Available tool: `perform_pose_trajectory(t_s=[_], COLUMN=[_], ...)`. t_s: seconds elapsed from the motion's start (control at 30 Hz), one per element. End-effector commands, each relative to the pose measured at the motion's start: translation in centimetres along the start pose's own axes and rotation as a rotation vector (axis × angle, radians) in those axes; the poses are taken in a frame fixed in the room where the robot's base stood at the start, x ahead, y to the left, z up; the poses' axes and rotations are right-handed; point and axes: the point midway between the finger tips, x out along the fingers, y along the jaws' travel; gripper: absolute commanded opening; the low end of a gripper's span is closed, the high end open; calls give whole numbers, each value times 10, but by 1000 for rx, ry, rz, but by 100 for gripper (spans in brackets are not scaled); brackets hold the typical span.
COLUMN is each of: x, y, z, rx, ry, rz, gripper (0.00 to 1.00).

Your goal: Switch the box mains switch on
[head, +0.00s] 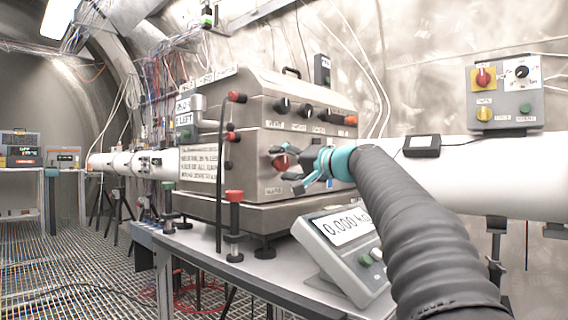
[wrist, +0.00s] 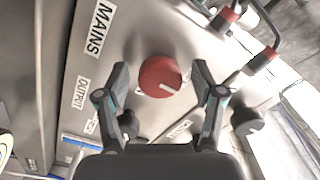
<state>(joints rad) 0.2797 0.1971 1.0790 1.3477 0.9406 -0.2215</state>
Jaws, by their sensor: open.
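The box (head: 250,150) is a grey metal case on a bench in the head view. Its mains switch is a red round knob (wrist: 158,78) with a short white mark, near a MAINS label (wrist: 100,28) in the wrist view. The red knob also shows on the box's front in the head view (head: 279,162), partly near my fingers. My gripper (wrist: 161,72) is open, with one finger on each side of the knob in the wrist view. Whether the fingers touch it cannot be told. In the head view my gripper (head: 297,172) is close to the box front.
A scale (head: 345,250) with a 0.000 display stands in front of the box at right. Black knobs (head: 283,106) sit on the box's upper face. Red-topped posts (head: 234,197) stand at its left. A separate switch panel (head: 505,92) is at the upper right.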

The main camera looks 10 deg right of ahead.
Motion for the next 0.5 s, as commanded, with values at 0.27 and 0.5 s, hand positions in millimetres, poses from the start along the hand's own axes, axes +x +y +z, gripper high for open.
perform_pose_trajectory(t_s=[0.27, 0.5], x=[1, 1], y=[0, 0], z=[0, 0], rx=[0, 0], ry=[0, 0], rz=[0, 0], gripper=[65, 7])
